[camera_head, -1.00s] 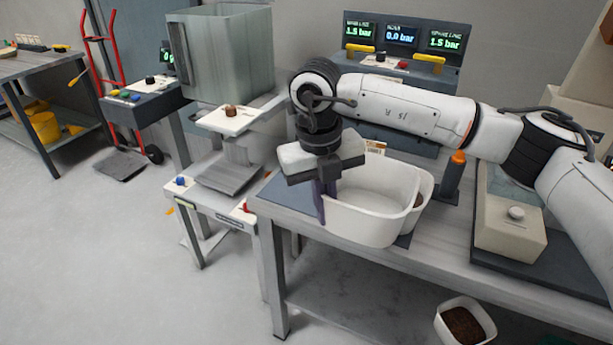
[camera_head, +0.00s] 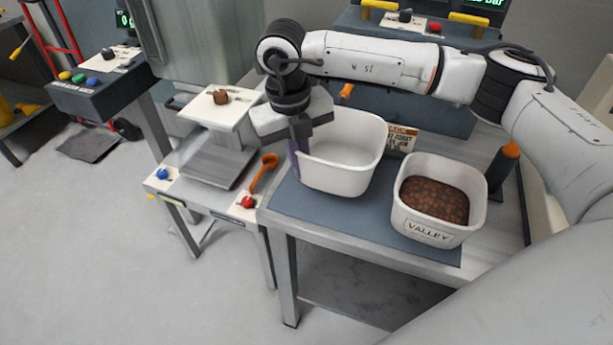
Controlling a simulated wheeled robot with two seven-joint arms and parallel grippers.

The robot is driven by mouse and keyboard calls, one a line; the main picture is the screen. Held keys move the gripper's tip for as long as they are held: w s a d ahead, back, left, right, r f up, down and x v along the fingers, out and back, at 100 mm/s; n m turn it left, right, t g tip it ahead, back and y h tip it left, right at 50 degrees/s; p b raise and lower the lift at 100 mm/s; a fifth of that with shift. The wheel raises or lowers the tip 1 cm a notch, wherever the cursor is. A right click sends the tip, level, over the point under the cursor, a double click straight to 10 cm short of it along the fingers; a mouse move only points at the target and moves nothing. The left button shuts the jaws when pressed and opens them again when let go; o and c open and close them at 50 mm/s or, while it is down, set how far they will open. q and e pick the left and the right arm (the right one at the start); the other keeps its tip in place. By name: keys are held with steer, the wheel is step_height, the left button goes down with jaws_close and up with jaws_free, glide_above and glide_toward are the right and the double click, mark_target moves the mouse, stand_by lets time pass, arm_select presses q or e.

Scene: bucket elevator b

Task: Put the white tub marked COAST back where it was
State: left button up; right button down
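A white tub (camera_head: 345,172) is at the left part of the blue-grey mat (camera_head: 370,222) on the bench. It looks upright and empty, and no COAST mark shows on the sides I see. My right gripper (camera_head: 301,143) points down at the tub's left rim and appears shut on that wall. I cannot tell whether the tub's base touches the mat. Just right of it stands a second white tub (camera_head: 425,228) marked VALLEY, with brown pieces inside. My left gripper is not in view.
A printed card (camera_head: 402,139) stands behind the tubs. A dark post with an orange top (camera_head: 502,165) is at the right. Left of the bench is a machine stand with a grey tray (camera_head: 208,160), an orange scoop (camera_head: 264,171) and a red knob (camera_head: 248,202).

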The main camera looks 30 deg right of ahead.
step_height(320, 180, down, 2)
steer(key=shift+f, duration=0.1)
step_height(320, 180, down, 4)
steer(key=shift+r+p, duration=0.2)
steer(key=shift+p, duration=0.1)
steer(key=shift+f, duration=0.1)
steer(key=shift+f, duration=0.15)
steer(key=c, duration=2)
jaws_free()
